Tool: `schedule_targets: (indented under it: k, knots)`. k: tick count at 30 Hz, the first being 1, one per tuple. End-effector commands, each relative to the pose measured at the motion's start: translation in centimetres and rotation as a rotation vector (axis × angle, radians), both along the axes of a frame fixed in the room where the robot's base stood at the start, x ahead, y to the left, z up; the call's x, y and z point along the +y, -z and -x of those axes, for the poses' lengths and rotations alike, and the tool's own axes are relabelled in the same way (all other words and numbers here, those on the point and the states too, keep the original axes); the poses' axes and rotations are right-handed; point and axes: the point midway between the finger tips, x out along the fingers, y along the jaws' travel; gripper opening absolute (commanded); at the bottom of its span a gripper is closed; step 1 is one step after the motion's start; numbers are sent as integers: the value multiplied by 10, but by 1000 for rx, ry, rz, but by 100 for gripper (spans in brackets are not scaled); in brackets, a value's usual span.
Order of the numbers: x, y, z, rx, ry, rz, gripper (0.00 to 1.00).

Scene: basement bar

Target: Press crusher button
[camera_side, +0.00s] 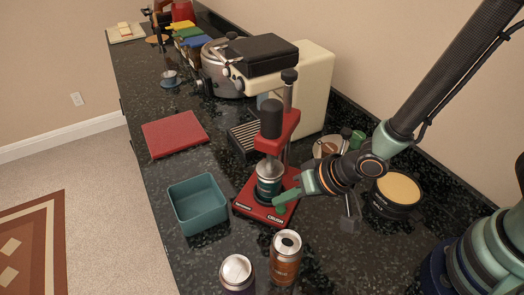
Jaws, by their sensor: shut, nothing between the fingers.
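The red can crusher (284,118) stands on the dark counter, with a black press head (271,117) above and a red base (243,206) below. A dark green and silver can (268,188) stands upright in it under the head. My gripper (280,204) comes in from the right, its green fingers shut with nothing between them. The fingertips are at the crusher's front right, over the base and close to the can. I cannot tell if they touch the base. I cannot make out a button; the fingers hide part of the base.
Two cans, an orange-brown one (286,262) and a dark one (237,274), stand at the front. A teal bin (197,206) is left of the crusher. A red board (174,134) lies farther back. A coffee machine (318,85) stands behind; a round black container (396,195) is at right.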

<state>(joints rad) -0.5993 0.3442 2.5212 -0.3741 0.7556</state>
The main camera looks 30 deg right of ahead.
Motion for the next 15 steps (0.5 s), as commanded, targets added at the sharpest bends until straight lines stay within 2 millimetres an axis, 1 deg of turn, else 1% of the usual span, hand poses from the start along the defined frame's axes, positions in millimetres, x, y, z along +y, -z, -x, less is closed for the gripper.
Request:
schedule_targets:
  k: [3,11,15]
  knots:
    - [0,-3,0,0,0,0,0]
    - [0,-4,0,0,0,1,0]
    - [0,-12,0,-2,0,-2,0]
